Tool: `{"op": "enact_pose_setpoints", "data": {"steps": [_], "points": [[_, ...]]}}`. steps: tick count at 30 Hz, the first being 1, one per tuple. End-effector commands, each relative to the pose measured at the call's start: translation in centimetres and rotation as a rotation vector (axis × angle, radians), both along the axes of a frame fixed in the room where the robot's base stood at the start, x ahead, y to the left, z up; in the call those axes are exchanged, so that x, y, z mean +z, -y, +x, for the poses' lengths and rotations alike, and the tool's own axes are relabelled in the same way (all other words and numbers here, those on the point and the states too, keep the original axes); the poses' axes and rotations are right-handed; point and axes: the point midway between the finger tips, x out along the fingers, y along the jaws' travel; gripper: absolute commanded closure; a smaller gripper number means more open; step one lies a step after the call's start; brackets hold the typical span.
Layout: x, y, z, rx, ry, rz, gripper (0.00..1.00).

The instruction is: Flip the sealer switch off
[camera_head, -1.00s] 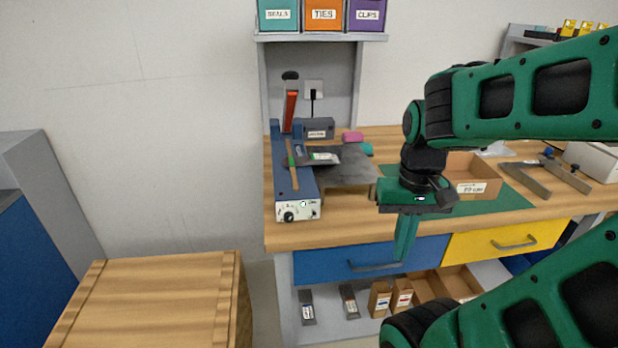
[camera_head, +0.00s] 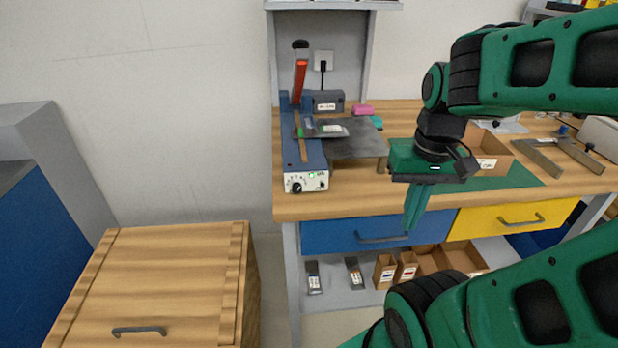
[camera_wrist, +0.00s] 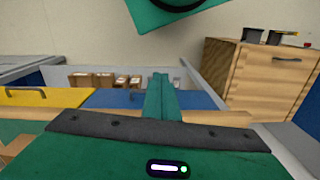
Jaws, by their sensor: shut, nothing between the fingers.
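The sealer (camera_head: 310,151) is a long blue machine on the left end of the wooden workbench, with a raised orange-red lever arm (camera_head: 300,80). Its white front panel (camera_head: 307,182) carries a black knob (camera_head: 296,187) and a small pale spot (camera_head: 311,175), which may be the switch or its light; its position is too small to tell. My gripper (camera_head: 412,222) hangs to the right of the sealer, in front of the bench edge, well apart from the panel. Its green fingers are closed together and empty. They also show in the wrist view (camera_wrist: 161,82), where the sealer is not visible.
A dark plate (camera_head: 358,146) lies right of the sealer. A cardboard box (camera_head: 492,149) and a green mat (camera_head: 505,180) lie behind and right of my gripper. A blue drawer (camera_head: 330,237) and a yellow drawer (camera_head: 470,222) are under the top. A wooden cabinet (camera_head: 165,275) stands front left.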

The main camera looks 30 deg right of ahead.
Motion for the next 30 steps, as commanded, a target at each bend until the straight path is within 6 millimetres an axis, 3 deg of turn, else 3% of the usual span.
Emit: {"op": "enact_pose_setpoints", "data": {"steps": [5, 12, 18, 24, 30], "points": [[2.5, -0.9, 5.0, 0.223, 0.027, 0.045, 1.0], [6.9, -2.7, 13.3, 0.707, 0.088, 0.122, 1.0], [9.7, -3.7, 18.9, 1.131, 0.135, 0.167, 1.0], [11.5, -4.0, 22.7, 1.501, 0.172, 0.193, 1.0], [12.2, -3.8, 24.4, 1.711, 0.192, 0.204, 1.0]]}}
